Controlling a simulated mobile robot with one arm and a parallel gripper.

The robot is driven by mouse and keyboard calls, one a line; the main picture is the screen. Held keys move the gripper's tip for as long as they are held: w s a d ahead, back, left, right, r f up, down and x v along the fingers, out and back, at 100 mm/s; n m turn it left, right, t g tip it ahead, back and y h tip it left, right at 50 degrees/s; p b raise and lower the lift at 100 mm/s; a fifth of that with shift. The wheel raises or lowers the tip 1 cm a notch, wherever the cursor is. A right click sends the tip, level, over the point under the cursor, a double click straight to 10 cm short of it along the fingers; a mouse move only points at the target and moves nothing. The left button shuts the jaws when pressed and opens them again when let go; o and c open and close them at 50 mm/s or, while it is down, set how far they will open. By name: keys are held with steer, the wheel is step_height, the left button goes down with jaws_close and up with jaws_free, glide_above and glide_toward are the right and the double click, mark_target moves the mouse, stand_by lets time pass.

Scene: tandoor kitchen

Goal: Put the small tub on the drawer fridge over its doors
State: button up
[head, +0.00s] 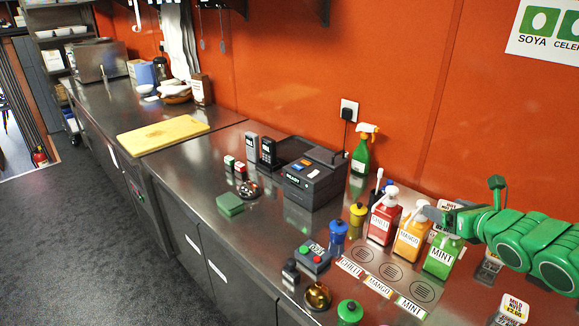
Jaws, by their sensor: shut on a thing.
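My gripper (440,216) is grey, at the end of my green arm, over the right part of the steel counter. It shows in front of the top of the green mint bottle (440,258). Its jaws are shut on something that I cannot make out. I cannot pick out the small tub with certainty. The steel counter (185,205) has dark door fronts (205,262) along its front below the worktop; I take this to be the drawer fridge.
Red chilli (382,222) and orange mango (409,240) bottles stand left of the mint one. Clear steel lies left of the sponge.

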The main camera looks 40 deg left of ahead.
steer(key=shift+n+g+y, duration=0.3)
steer(key=shift+n+g, duration=0.2)
steer(key=a, duration=0.2)
steer(key=s+a, duration=0.1)
steer(key=a, duration=0.2)
steer(key=s+a, duration=0.1)
steer(key=a, duration=0.1)
steer(key=shift+s+a+r, duration=0.1)
steer(key=shift+s+a, duration=0.1)
steer(key=shift+a, duration=0.2)
steer(key=s+a+f+n+g+y, duration=0.1)
steer(key=s+a+f+n+g, duration=0.2)
steer(key=s+a, duration=0.9)
steer(key=s+a+f+n+g+y, duration=0.1)
steer(key=s+a+f+n+g, duration=0.25)
steer(key=s+a, duration=0.8)
steer(key=shift+m, duration=0.45)
steer(key=w+a+f, duration=0.2)
steer(key=a+f, duration=0.1)
steer(key=a, duration=0.1)
steer(key=w+a+f, duration=0.3)
steer(key=a, duration=0.1)
steer(key=w+a+f, duration=0.2)
steer(key=a+f, duration=0.1)
steer(key=a, duration=0.1)
steer(key=shift+w+a, duration=0.25)
steer(key=shift+w, duration=0.05)
steer(key=shift+w+a+f, duration=0.45)
steer(key=shift+a+f, duration=0.15)
steer(key=shift+f, duration=1.6)
